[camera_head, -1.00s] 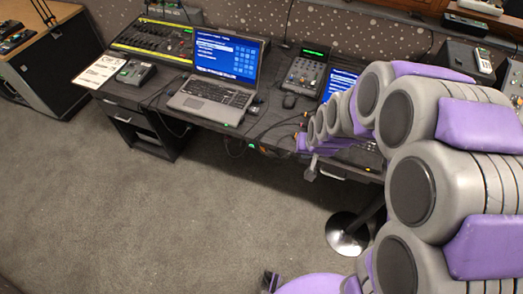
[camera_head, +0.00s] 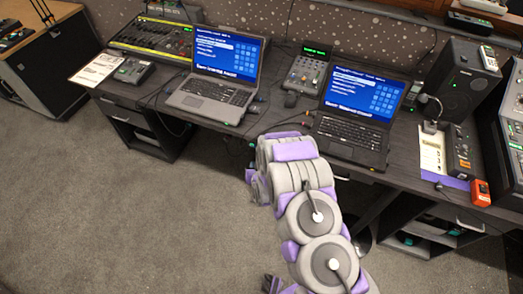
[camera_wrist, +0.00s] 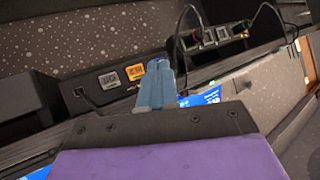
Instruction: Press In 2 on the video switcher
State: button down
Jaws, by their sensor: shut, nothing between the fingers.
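I cannot tell for certain which device is the video switcher, and no In 2 label is readable. A small grey box with buttons (camera_head: 134,70) lies at the desk's left end in the head view. A dark panel with one grey and one orange square (camera_wrist: 122,76) shows in the wrist view, its labels too blurred to read. My gripper (camera_wrist: 158,66) is shut and empty; its blue fingers appear in front of or beside that panel, and contact cannot be judged. In the head view my arm reaches up to the desk's front edge and hides the gripper.
A fader console (camera_head: 152,35), left laptop (camera_head: 212,97), mixer (camera_head: 306,70) and right laptop (camera_head: 350,132) stand on the desk (camera_head: 268,118). A speaker (camera_head: 462,80), knobbed box (camera_head: 459,150) and orange device (camera_head: 480,193) are at right. The carpet (camera_head: 120,215) at left is clear.

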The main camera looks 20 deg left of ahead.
jog(key=f, duration=0.2)
jog(key=s+f, duration=0.1)
jog(key=shift+s+a+t+y, duration=0.1)
jog(key=shift+a+t+y, duration=0.15)
jog(key=shift+t+y, duration=0.15)
jog(key=w+b, duration=0.1)
jog(key=w, duration=0.7)
jog(key=shift+w+d, duration=0.35)
jog(key=shift+w, duration=0.1)
dwell(1.7)
jog(key=shift+w+r, duration=0.1)
jog(key=shift+w, duration=0.2)
